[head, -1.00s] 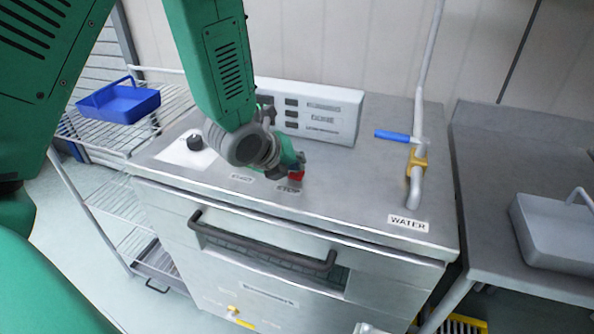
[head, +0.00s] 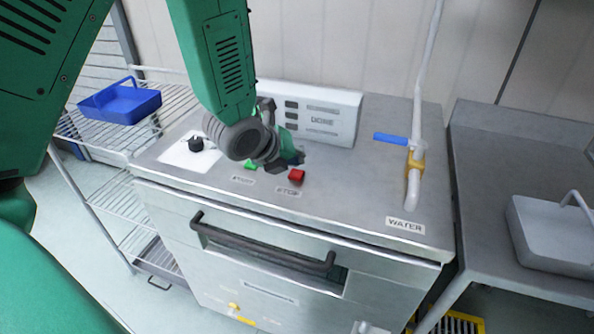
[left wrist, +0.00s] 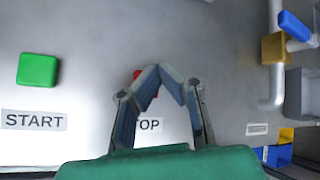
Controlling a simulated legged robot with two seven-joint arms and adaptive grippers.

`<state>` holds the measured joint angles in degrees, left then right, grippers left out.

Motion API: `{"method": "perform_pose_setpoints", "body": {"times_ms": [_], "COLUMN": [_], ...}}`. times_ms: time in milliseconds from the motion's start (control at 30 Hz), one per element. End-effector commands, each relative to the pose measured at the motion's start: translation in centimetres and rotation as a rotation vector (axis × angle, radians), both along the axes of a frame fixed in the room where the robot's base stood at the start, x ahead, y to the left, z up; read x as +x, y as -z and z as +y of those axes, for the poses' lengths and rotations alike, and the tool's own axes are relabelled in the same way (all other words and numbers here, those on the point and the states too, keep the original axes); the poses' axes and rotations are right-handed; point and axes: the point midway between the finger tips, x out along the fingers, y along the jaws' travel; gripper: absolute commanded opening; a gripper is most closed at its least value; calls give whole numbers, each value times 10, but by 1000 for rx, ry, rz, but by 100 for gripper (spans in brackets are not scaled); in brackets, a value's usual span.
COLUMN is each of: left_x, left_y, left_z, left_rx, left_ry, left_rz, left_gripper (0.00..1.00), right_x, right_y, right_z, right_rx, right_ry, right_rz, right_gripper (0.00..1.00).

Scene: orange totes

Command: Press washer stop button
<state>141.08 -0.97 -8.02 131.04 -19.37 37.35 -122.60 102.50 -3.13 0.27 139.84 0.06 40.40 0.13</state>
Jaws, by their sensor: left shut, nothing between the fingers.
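The red stop button (head: 296,176) sits on the washer's steel top (head: 345,190), behind a STOP label (head: 288,191). My left gripper (head: 294,158) is just behind and above the button in the head view, and the button shows clear of it there. In the left wrist view my left gripper (left wrist: 166,68) is shut and empty. Its fingers partly cover the red button (left wrist: 137,73) and the first letters of the label (left wrist: 148,125). The green start button (head: 250,165) is to the left, and also shows in the left wrist view (left wrist: 38,69). My right gripper is not in view.
A control box (head: 330,117) stands behind the buttons, and a black knob (head: 196,144) is at the left. A water pipe with a blue-handled valve (head: 391,138) rises at the right. A dark handle bar (head: 260,245) crosses the washer front.

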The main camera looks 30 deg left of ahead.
Motion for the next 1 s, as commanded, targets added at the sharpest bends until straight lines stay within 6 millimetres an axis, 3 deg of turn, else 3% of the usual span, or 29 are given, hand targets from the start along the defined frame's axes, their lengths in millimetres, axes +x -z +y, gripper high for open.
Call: {"method": "perform_pose_setpoints", "body": {"times_ms": [400, 1000], "left_x": [0, 0], "left_y": [-44, -45], "left_z": [0, 0], "left_rx": [1, 0], "left_ry": [1, -1], "left_rz": [0, -1], "left_gripper": [0, 0], "right_x": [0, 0], "right_y": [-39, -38], "right_z": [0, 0], "right_rx": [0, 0], "right_ry": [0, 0], "right_rz": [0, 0], "right_gripper": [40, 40]}}
